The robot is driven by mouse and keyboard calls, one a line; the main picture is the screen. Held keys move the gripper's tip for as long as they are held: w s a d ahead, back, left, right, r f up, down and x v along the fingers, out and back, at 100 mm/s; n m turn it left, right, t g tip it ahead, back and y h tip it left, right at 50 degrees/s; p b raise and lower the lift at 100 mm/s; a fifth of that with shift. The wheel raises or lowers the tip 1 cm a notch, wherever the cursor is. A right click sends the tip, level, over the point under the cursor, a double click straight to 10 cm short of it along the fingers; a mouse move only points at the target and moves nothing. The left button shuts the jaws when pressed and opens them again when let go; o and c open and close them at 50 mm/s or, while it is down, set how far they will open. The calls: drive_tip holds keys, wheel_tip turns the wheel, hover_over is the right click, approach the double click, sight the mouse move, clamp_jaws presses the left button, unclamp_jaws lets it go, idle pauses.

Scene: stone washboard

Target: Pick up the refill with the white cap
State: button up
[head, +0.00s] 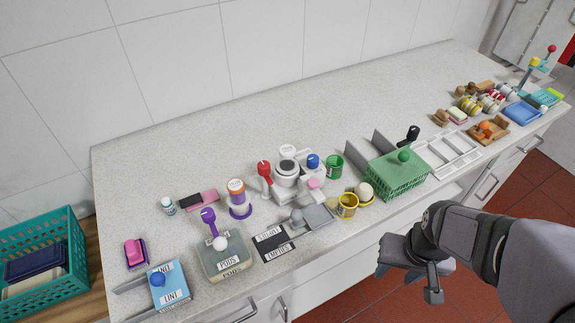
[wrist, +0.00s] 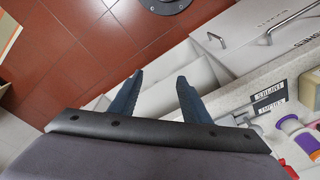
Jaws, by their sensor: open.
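A small white bottle with a teal label and a white cap (head: 169,205) stands upright at the left part of the counter, in the head view. It looks like the refill with the white cap, but its label is too small to read. My gripper (head: 407,284) is open and empty in front of the counter's front edge, far to the right of the bottle. In the wrist view its two dark fingers (wrist: 160,78) are apart, with floor and drawer fronts beyond them. I cannot make out the bottle in the wrist view.
A green basket (head: 397,180) is mid-counter. The counter behind (head: 240,130) is clear.

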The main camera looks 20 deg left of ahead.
drive_tip(key=w+a+r+n+t+y+b, duration=0.1)
drive_tip(key=w+a+t+b, duration=0.1)
drive_tip(key=w+a, duration=0.3)
drive_tip(key=w+a+r+n+t+y+b, duration=0.1)
drive_tip(key=w+a+t+b, duration=0.1)
drive_tip(key=w+a+t, duration=0.3)
drive_tip(key=w+a+r+n+t+y+b, duration=0.1)
drive_tip(key=w+a+t, duration=0.3)
drive_tip(key=w, duration=0.4)
drive_tip(key=shift+w+a+r+b, duration=0.3)
drive_tip(key=shift+a+r+b, duration=0.25)
drive_tip(key=shift+a, duration=0.2)
drive_tip(key=a+t+y+b, duration=0.1)
drive_tip(key=a+t+b, duration=0.1)
drive_tip(key=a, duration=0.3)
drive_tip(key=n+t+y+b, duration=0.1)
drive_tip(key=t+y+b, duration=0.1)
drive_tip(key=y, duration=0.1)
approach(288, 159)
drive_tip(key=x, duration=0.3)
drive_tip(key=shift+w+a+p, duration=0.1)
drive_tip(key=shift+w+p, duration=0.2)
drive_tip(key=shift+w, duration=0.3)
drive_tip(key=shift+p+x, duration=1.25)
drive_tip(key=shift+x, duration=2)
drive_tip(key=shift+a, duration=0.1)
drive_tip(key=shift+c, duration=0.3)
drive_tip(key=c, duration=0.7)
